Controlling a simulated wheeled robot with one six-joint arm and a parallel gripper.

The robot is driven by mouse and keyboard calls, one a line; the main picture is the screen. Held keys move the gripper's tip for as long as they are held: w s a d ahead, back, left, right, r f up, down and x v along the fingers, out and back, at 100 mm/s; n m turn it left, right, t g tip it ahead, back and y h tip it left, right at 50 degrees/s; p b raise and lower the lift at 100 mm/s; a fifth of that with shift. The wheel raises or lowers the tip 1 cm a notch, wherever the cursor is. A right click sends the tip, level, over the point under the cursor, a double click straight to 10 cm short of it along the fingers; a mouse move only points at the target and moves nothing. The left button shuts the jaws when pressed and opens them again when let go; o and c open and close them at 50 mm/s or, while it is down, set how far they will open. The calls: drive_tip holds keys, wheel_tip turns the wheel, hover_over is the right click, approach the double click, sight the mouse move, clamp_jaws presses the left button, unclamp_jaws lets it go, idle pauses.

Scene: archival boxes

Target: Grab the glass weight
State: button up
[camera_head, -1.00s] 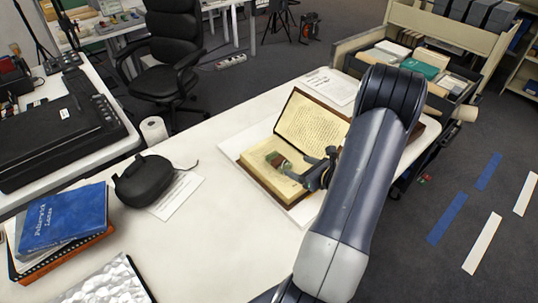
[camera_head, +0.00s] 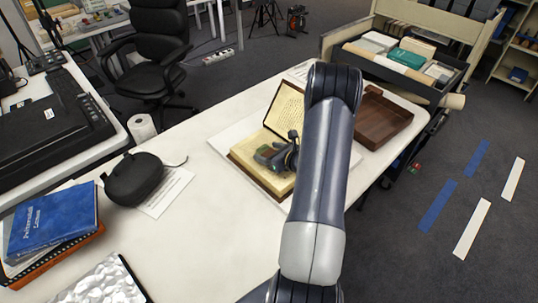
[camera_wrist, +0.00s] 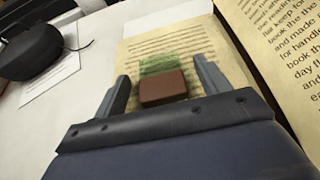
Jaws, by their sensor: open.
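An open book with yellowed pages (camera_head: 248,150) lies on a pale board on the white table. In the wrist view, a green see-through piece (camera_wrist: 160,63), which looks like the glass weight, lies on the printed page (camera_wrist: 215,42). A red-brown block (camera_wrist: 162,88) sits right against its near side; I cannot tell whether they are one thing. My gripper (camera_wrist: 161,72) is open, with one finger on each side of the brown block and gaps on both sides. In the head view my gripper (camera_head: 272,156) is over the book and hides the weight.
A brown wooden tray (camera_head: 382,122) stands right of my arm. A black case (camera_head: 138,180) on a paper sheet lies left of the book. A blue book (camera_head: 52,220) tops a stack at far left. Bare table (camera_head: 200,240) lies in front.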

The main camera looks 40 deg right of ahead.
drive_tip(key=shift+c, duration=0.5)
drive_tip(key=c, duration=1.1)
drive_tip(key=shift+r, duration=0.1)
drive_tip(key=shift+c, duration=0.2)
